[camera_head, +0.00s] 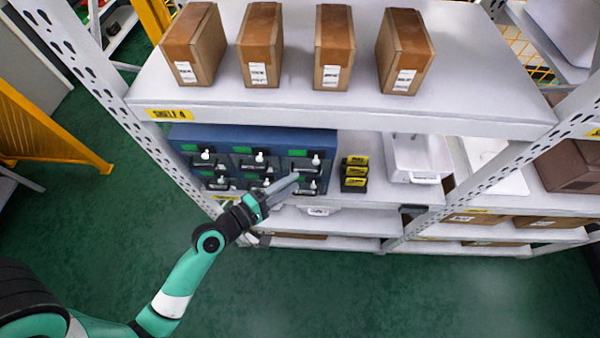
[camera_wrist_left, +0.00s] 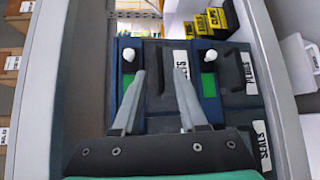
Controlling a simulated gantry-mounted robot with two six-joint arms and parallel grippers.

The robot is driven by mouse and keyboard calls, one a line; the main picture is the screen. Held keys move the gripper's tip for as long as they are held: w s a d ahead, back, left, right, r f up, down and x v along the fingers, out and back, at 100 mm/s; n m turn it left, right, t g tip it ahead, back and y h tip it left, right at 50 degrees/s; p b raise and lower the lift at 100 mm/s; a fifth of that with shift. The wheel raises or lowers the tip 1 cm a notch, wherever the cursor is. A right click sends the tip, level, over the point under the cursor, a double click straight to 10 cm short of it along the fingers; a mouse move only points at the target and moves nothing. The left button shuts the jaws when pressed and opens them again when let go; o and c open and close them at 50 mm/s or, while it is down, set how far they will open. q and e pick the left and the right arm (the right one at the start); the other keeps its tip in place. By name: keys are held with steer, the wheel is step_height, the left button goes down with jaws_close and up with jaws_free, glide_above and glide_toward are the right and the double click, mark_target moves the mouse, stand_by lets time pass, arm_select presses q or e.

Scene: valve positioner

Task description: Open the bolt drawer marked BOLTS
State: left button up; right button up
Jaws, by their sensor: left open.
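The blue drawer cabinet (camera_head: 190,133) stands on the middle shelf, with several dark drawers bearing green tags, pale labels and white knobs. In the left wrist view, the BOLTS drawer (camera_wrist_left: 181,60) shows a label ending in "LTS", its start hidden. My left gripper (camera_head: 295,180) is in front of the cabinet's right-hand drawers. In the left wrist view the gripper (camera_wrist_left: 160,80) has its fingers apart, with a dark handle (camera_wrist_left: 154,70) seen between them. I cannot tell whether they touch it. The drawer looks shut. My right gripper is not in view.
Several cardboard boxes (camera_head: 334,45) stand on the shelf above, whose edge overhangs the cabinet. Yellow-labelled black bins (camera_head: 354,174) are right of the cabinet, then a white tray (camera_head: 418,155). A rack upright (camera_head: 110,90) stands left. The green floor in front is clear.

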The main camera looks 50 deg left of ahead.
arm_select(q)
steer(key=shift+w+f, duration=0.15)
steer(key=shift+w, duration=0.8)
steer(key=shift+w+f, duration=0.15)
steer(key=shift+w, duration=0.75)
jaws_close()
